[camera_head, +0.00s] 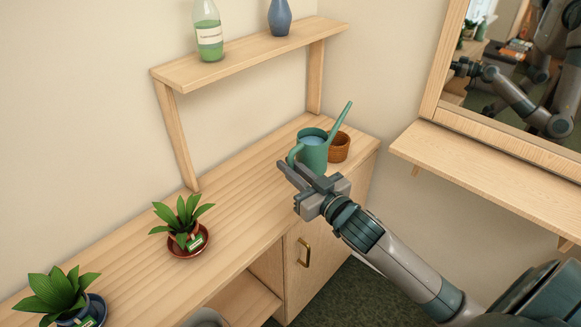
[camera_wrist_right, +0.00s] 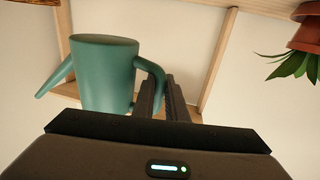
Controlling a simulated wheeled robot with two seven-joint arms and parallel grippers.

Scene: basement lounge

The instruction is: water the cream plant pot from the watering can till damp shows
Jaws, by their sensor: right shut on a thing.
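The green watering can (camera_head: 314,154) is upright at the right end of the wooden counter, with pale blue water in its open top and its spout pointing up right. My right gripper (camera_head: 296,178) is shut on its handle. The can also shows upside down in the right wrist view (camera_wrist_right: 104,78), where the fingers (camera_wrist_right: 165,98) close around the handle (camera_wrist_right: 153,72). Its base appears clear of the counter there. No cream pot is visible; the two plants in the head view have a terracotta pot (camera_head: 187,243) and a dark blue pot (camera_head: 92,311). My left gripper is out of view.
A woven brown basket (camera_head: 340,148) stands close behind the can. A raised shelf (camera_head: 235,60) bears a bottle (camera_head: 208,35) and a blue vase (camera_head: 280,18). A mirror (camera_head: 515,70) and ledge (camera_head: 480,170) are at right. The counter (camera_head: 245,205) is clear between can and plants.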

